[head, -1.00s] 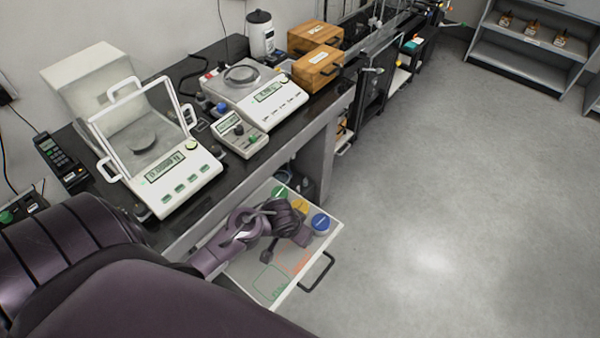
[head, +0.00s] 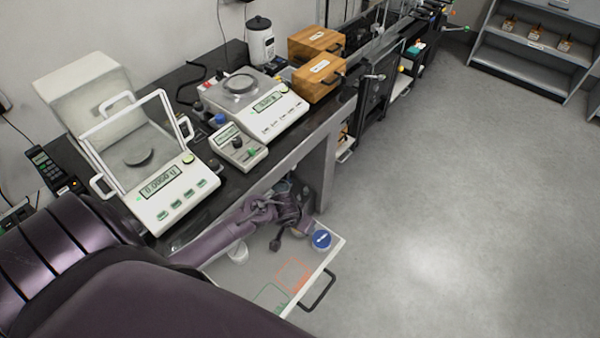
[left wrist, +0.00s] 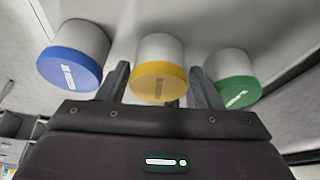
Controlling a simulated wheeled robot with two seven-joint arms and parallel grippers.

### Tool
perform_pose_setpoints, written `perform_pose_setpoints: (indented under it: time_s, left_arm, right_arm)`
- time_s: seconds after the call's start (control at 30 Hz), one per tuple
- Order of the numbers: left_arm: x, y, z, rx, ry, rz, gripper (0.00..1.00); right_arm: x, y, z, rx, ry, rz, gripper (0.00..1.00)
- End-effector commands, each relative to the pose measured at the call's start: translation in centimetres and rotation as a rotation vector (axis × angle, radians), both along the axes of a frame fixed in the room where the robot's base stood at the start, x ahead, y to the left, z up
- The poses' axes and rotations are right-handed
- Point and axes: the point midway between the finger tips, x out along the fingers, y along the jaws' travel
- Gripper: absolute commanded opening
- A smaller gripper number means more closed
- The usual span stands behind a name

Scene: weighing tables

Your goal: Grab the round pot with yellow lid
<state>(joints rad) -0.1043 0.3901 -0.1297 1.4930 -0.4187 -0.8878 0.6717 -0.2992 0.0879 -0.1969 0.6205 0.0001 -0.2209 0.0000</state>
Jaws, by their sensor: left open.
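The round pot with the yellow lid (left wrist: 160,82) shows in the left wrist view, its white body extending away behind the lid. My left gripper (left wrist: 160,72) is open, with one finger on each side of this pot; I cannot tell whether either finger touches it. In the head view my left gripper (head: 288,221) is over the back of the open drawer and hides the yellow-lidded pot. A blue-lidded pot (left wrist: 72,62) and a green-lidded pot (left wrist: 233,84) flank it in the wrist view. The blue lid (head: 321,239) also shows in the head view. My right gripper is out of view.
The pale drawer (head: 258,276) has orange and green outlines and a dark handle (head: 318,290). A white round object (head: 238,252) sits at its left. The black bench (head: 205,150) with balances stands above. Open floor (head: 450,220) lies to the right.

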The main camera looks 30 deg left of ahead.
Motion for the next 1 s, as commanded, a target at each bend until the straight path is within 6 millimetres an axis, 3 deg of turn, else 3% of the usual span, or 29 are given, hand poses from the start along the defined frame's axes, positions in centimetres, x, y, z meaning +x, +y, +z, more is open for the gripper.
perform_pose_setpoints:
  time_s: [0.17,0.43,0.73,1.0]
  left_arm:
    - [0.0,0.0,0.0,0.0,0.0,-0.001,0.58]
    - [0.0,0.0,0.0,0.0,0.0,-0.001,0.24]
    - [0.0,-0.1,0.8,-0.002,-0.001,-0.002,0.24]
    - [0.1,-0.2,6.0,-0.004,-0.003,-0.002,0.24]
  right_arm:
    - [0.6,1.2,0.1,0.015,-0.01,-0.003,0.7]
    - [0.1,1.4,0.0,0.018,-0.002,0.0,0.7]
    - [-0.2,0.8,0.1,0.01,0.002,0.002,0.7]
    - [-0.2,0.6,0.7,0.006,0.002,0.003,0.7]
